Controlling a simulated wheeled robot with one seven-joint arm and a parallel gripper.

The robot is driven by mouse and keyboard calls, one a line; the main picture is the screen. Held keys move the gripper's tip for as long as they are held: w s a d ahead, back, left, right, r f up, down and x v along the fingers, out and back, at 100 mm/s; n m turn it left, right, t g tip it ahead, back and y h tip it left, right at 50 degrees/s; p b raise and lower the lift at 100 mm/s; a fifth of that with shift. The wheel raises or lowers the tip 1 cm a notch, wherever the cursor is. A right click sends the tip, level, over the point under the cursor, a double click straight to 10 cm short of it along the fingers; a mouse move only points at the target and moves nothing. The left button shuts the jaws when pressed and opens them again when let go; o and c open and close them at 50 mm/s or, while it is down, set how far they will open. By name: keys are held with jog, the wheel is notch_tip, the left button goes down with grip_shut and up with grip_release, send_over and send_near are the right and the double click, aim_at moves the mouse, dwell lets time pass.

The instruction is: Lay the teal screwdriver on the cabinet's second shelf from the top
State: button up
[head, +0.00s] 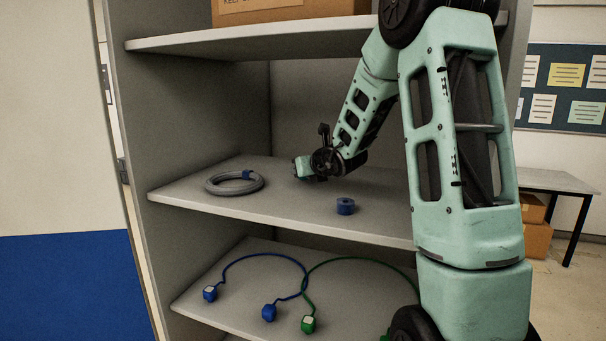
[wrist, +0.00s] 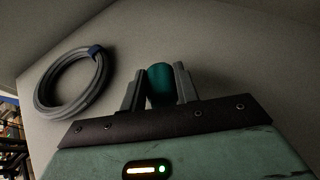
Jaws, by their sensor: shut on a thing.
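The teal screwdriver (wrist: 160,85) shows in the wrist view as a rounded dark teal end between the two grey fingers. The rest of it is hidden, and I cannot pick it out in the head view. My gripper (wrist: 159,88) is shut on it. In the head view my gripper (head: 303,172) is inside the cabinet, low over the rear part of the second shelf from the top (head: 290,205). I cannot tell whether the screwdriver touches the shelf.
A grey cable coil (head: 234,183) lies left on this shelf, also in the wrist view (wrist: 72,83). A blue tape roll (head: 345,206) sits near the front. The top shelf (head: 250,40) holds a cardboard box (head: 290,9). Blue and green cables lie on the shelf below (head: 235,265).

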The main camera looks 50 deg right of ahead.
jog(key=shift+f, duration=0.7)
jog(key=shift+f, duration=0.15)
jog(key=o, duration=1.1)
jog(key=shift+c, duration=0.2)
jog(key=shift+r, duration=0.3)
jog(key=shift+s+a, duration=0.1)
jog(key=shift+s, duration=0.3)
jog(key=b+v, duration=0.2)
jog(key=v, duration=0.9)
jog(key=shift+s, duration=0.15)
